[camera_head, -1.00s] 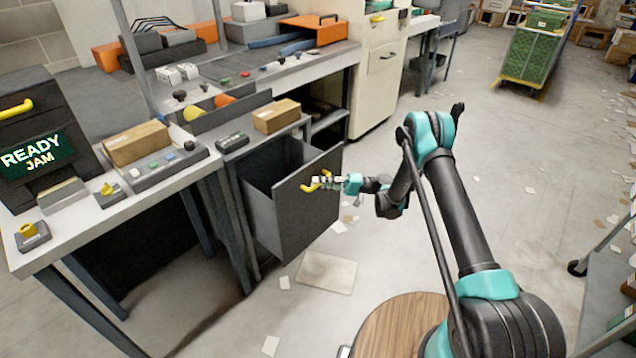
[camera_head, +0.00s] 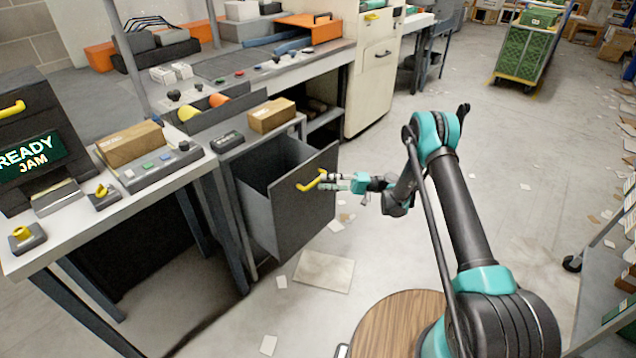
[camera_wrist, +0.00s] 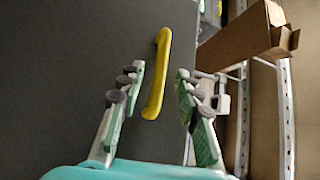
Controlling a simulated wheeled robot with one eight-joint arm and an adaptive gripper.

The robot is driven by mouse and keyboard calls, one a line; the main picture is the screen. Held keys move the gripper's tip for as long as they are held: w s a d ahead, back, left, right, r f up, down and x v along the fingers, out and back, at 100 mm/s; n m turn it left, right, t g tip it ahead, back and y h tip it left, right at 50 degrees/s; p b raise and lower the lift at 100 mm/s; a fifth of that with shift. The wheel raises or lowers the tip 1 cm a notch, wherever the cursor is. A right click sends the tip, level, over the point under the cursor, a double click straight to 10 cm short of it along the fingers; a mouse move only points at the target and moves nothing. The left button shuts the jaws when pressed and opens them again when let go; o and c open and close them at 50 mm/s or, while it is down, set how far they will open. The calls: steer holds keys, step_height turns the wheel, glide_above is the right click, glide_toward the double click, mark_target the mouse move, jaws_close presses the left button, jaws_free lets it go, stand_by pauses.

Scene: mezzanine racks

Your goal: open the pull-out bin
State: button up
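The pull-out bin (camera_head: 308,215) is dark grey and stands out from the cabinet under the bench, its hollow inside visible from above. Its yellow bar handle (camera_head: 312,181) is on the front panel; in the wrist view the handle (camera_wrist: 157,85) runs nearly upright. My gripper (camera_head: 326,182) is in front of the panel, close to the handle's right end. In the wrist view my gripper (camera_wrist: 160,84) is open, with one finger on each side of the handle and gaps between. Nothing is held.
A cardboard box (camera_head: 271,115) and a small dark device (camera_head: 227,140) sit on top of the cabinet. A flat pale sheet (camera_head: 324,271) lies on the floor below the bin. A cream cabinet (camera_head: 372,85) stands behind. The floor to the right is mostly clear, with scattered paper.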

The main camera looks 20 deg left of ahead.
steer(key=v, duration=0.7)
steer(key=shift+w+d, duration=0.15)
steer(key=shift+d, duration=0.15)
steer(key=shift+f, duration=0.1)
steer(key=d+r+m+t+h, duration=0.3)
steer(key=d+r+t+h, duration=0.15)
steer(key=r, duration=0.55)
steer(key=s+d+r+m+t+h, duration=0.25)
steer(key=s+d+r, duration=0.25)
steer(key=d, duration=0.3)
steer(key=s+d+t+h, duration=0.4)
steer(key=s+d+h, duration=0.7)
steer(key=s+d, duration=1.3)
steer(key=shift+t, duration=0.4)
